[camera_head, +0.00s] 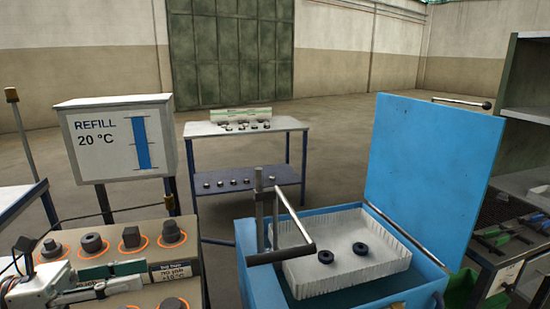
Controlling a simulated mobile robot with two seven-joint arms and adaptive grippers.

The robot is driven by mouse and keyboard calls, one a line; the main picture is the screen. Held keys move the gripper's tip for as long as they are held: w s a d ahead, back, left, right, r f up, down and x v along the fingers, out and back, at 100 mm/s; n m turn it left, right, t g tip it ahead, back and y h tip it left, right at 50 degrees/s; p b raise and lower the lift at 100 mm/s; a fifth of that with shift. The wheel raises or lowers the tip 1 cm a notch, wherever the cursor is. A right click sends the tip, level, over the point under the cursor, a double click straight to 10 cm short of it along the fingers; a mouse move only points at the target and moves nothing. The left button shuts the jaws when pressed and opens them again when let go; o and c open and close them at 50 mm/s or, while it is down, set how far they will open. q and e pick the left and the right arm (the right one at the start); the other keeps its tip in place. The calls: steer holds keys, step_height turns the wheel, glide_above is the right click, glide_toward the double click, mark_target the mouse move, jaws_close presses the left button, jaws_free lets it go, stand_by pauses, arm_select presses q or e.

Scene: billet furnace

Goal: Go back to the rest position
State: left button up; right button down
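My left gripper (38,282) shows at the lower left edge, white and dark. It is partly cut off by the frame, and I cannot make out the gap between its fingers. It is over or beside the near left part of a tan board (135,243) with dark round and block-shaped pieces in orange rings. Nothing is clearly seen in its grip. My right gripper is not in view.
A blue chest (245,240) stands open at centre right, its blue lid (432,165) raised. Inside, a white tray (390,262) holds two black rings. A table (245,128), a REFILL box (115,150) and shelving (520,110) stand around.

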arm_select(q)
steer(key=w+a+f+n+t+y, duration=0.2)
steer(key=w+n+t+y, duration=0.45)
steer(key=n+t, duration=0.8)
steer(key=a+f+n+g+y, duration=0.2)
steer(key=a+f+n+y, duration=0.4)
steer(key=f+n+y, duration=0.65)
steer(key=s+a+f+n+g+y, duration=0.25)
steer(key=s+f+n+g, duration=0.85)
steer(key=s+f+n, duration=0.6)
steer(key=d+f+t+h, duration=0.2)
steer(key=d+f+h, duration=0.1)
steer(key=d+f, duration=0.3)
steer(key=d+f+t+h, duration=0.1)
steer(key=d+f+h, duration=0.3)
steer(key=d, duration=0.6)
steer(key=shift+s+d+f+m+t, duration=0.15)
steer(key=shift+d+f+m+t, duration=0.2)
steer(key=shift+f, duration=0.6)
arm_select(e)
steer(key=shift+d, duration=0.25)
